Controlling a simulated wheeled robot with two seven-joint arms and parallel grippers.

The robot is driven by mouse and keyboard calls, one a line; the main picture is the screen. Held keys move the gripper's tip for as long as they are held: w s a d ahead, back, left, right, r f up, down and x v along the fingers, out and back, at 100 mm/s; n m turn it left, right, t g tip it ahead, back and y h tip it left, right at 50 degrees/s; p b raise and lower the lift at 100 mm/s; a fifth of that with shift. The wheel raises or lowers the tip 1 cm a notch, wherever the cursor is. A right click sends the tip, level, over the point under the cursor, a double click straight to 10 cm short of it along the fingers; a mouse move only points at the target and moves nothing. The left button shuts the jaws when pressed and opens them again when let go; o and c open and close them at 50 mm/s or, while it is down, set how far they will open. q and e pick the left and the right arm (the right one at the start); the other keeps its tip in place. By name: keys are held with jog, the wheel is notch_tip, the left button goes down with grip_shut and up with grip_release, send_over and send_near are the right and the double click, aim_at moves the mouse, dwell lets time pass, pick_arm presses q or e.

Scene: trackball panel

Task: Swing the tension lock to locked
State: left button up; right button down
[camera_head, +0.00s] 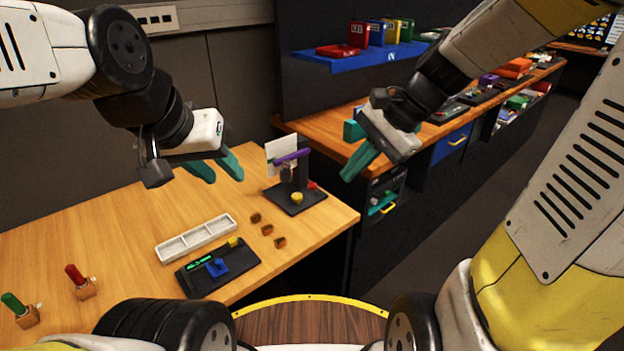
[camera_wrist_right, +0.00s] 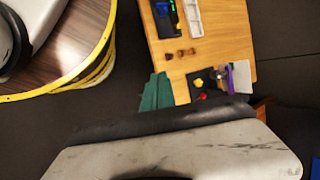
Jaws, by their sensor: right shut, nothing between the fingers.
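A black device (camera_head: 285,203) stands at the right end of the wooden table, with a purple bar (camera_head: 292,155) on top, a yellow knob (camera_head: 297,198) and a small red part (camera_head: 313,186). A black panel (camera_head: 208,284) nearer to me has a green display, a blue part (camera_head: 217,267) and a yellow part (camera_head: 233,242). I cannot tell which part is the tension lock. My left gripper (camera_head: 216,172) is open and empty, left of the black device. My right gripper (camera_head: 346,177) is shut and empty, to its right; its fingers (camera_wrist_right: 157,93) also show in the right wrist view.
A white compartment tray (camera_head: 196,238) lies behind the black panel. Several small brown pieces (camera_head: 267,230) lie beside it. Red-handled (camera_head: 76,274) and green-handled (camera_head: 14,304) items stand at left. A second bench (camera_head: 330,132) with a blue shelf stands behind. The table's middle left is clear.

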jog(key=w+a+f+m+g+y, duration=0.1)
jog(key=w+a+f+m+y, duration=0.1)
jog(key=w+f+m+y, duration=0.35)
jog(key=m+t+y, duration=0.3)
jog(key=m+t, duration=0.3)
jog(key=m, duration=1.6)
send_near(315, 189)
jog(key=shift+s+a, duration=0.15)
jog(key=shift+s, duration=0.4)
jog(key=shift+s+a, duration=0.2)
jog(key=shift+s, duration=0.4)
jog(key=x, duration=1)
jog(key=shift+r, duration=0.1)
